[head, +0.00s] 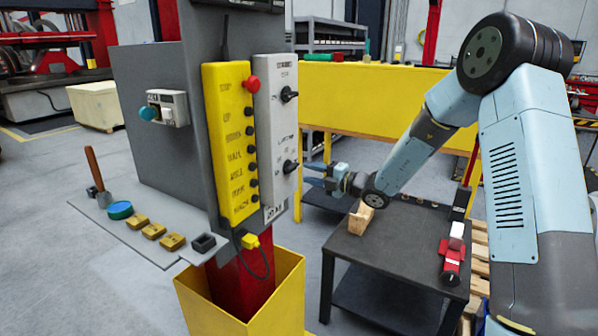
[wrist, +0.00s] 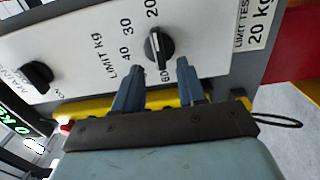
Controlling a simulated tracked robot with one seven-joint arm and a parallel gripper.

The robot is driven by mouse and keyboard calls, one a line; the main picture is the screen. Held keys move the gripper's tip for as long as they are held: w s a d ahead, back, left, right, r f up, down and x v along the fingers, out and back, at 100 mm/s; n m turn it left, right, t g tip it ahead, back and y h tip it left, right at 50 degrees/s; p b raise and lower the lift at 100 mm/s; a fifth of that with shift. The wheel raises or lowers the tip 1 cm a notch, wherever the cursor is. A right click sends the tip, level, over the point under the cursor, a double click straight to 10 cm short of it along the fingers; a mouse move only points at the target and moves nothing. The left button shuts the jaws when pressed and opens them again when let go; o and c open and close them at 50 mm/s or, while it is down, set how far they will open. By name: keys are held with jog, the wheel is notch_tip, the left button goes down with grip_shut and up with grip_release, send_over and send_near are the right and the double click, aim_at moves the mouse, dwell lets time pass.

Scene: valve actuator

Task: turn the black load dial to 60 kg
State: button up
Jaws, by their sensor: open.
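The black load dial (wrist: 159,48) sits on a white panel marked "LIMIT kg". In the wrist view its ridge runs roughly up and down, with its light mark at the top end toward the number 20. The numbers 30 and 40 curve down its left side; lettering below it is partly hidden. The same dial is the lower knob (head: 290,167) in the head view. My gripper (wrist: 159,66) is open and empty, its blue fingertips apart on either side of the dial's lower edge. In the head view my gripper (head: 312,174) is just right of the panel.
A second black knob (wrist: 38,76), marked for mains, is on the same panel; it is the upper one (head: 289,95) in the head view. A yellow button box (head: 232,140) with a red button stands beside the panel. A dark table (head: 385,250) with a wooden block is below my arm.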

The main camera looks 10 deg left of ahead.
aim_at(295, 170)
jog(key=shift+x, duration=2.5)
grip_shut()
jog(key=shift+f, duration=0.1)
